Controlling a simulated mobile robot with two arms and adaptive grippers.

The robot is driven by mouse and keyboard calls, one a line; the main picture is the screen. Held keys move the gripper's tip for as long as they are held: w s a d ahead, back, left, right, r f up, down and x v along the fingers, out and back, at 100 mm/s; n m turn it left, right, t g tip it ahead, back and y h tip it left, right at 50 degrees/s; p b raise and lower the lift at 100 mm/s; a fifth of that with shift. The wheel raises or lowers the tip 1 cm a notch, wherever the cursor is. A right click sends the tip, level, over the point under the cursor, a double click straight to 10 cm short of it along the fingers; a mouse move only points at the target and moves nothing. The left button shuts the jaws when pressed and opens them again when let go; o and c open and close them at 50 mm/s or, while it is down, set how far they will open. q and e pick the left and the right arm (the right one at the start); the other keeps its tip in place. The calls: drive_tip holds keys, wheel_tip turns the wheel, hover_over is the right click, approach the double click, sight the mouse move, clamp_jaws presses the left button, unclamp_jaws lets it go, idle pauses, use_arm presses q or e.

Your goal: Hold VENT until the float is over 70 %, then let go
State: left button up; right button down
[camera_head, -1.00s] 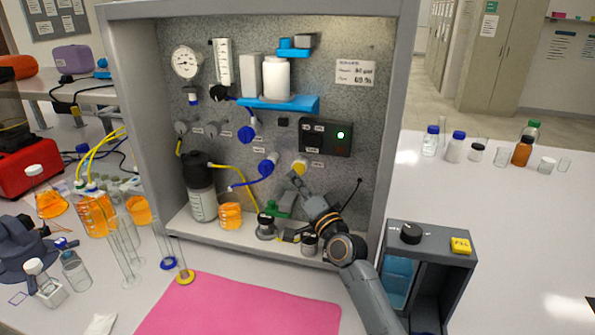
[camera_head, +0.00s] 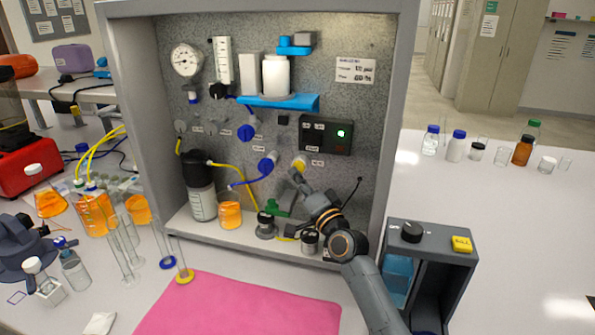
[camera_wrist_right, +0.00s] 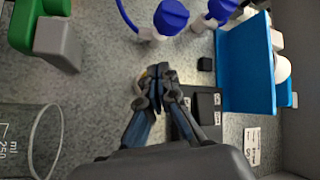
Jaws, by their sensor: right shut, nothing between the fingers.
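A round yellow-and-white knob (camera_head: 299,163) sits low on the rig's speckled panel; its label beside it is too small to read, so I cannot confirm that it is VENT. My right gripper (camera_head: 294,173) is shut and empty, its fingertips at the knob's lower left edge. In the right wrist view the closed fingertips (camera_wrist_right: 160,72) overlap a small yellow edge against the panel; I cannot tell whether the knob is pressed in. The upright flow tube (camera_head: 223,61) hangs at the upper left of the panel; its float level is too small to read. My left gripper is out of view.
A black box (camera_head: 326,137) with a green light is just above right of the knob. Blue valves (camera_head: 266,166) are to its left, and a blue shelf (camera_head: 290,103) is above. A black-capped bottle (camera_head: 202,203) and an orange beaker (camera_head: 230,215) stand on the rig floor.

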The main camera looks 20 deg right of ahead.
drive_tip(key=shift+w+d+r+b, duration=0.1)
drive_tip(key=shift+w+d+b, duration=0.2)
drive_tip(key=shift+w+b, duration=0.15)
idle(2.2)
drive_tip(key=shift+s+a+p, duration=0.55)
drive_tip(key=shift+s+p, duration=0.2)
drive_tip(key=shift+s, duration=0.05)
drive_tip(key=s+a+p, duration=0.2)
drive_tip(key=s+p, duration=0.1)
drive_tip(key=s, duration=0.1)
drive_tip(key=shift+s+a, duration=0.1)
drive_tip(key=shift+a, duration=0.3)
idle(0.3)
